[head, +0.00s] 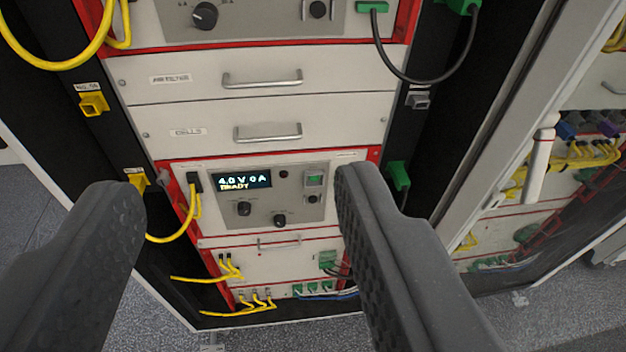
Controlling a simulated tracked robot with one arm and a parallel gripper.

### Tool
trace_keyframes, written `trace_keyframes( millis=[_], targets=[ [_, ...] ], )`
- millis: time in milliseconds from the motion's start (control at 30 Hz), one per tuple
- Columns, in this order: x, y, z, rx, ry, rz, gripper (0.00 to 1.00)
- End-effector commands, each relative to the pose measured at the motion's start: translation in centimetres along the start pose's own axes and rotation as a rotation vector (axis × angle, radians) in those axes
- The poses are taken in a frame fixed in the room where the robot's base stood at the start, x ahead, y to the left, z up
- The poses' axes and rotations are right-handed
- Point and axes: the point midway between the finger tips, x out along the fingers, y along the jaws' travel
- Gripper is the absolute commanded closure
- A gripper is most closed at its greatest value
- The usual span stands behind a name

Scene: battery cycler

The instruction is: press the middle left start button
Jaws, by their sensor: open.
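A white cycler panel (221,220) with a red frame stands in the rack below two drawers. Its display (242,181) reads "4.0 V 0 A" and "READY". A small green square button (314,180) sits to the right of the display; its label is too small to read. Two black knobs are below the display, one at left (244,209) and one at right (280,219). My gripper (238,188) is open and empty. Its two dark fingers appear on either side of the panel, the right finger close to the button in the picture and apparently not touching it.
Two drawers with handles (262,79) are above the panel, and another panel (260,17) is at the top. Yellow cables (190,215) hang at left; a black cable with green plugs (371,7) loops at upper right. An open cabinet door (500,130) stands at right.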

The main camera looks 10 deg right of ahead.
Motion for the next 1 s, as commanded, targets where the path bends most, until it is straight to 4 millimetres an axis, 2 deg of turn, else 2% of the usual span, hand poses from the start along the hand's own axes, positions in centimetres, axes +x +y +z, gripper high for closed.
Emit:
trace_keyframes(
  millis=[267, 300, 467, 567, 667, 800, 1000],
  targets=[
    [0.0, 0.0, 0.0, 0.000, 0.000, 0.000, 0.49],
    [0.0, 0.0, 0.0, 0.000, 0.000, 0.000, 0.54],
    [1.1, 0.4, 0.6, 0.028, 0.000, -0.006, 0.99],
    [3.6, 1.2, 2.0, 0.092, -0.001, -0.018, 1.00],
    [7.3, 2.3, 4.1, 0.193, 0.003, -0.036, 1.00],
    [13.0, 4.0, 8.1, 0.368, 0.013, -0.064, 1.00],
    [20.1, 5.8, 14.5, 0.622, 0.028, -0.100, 1.00]
  ],
)
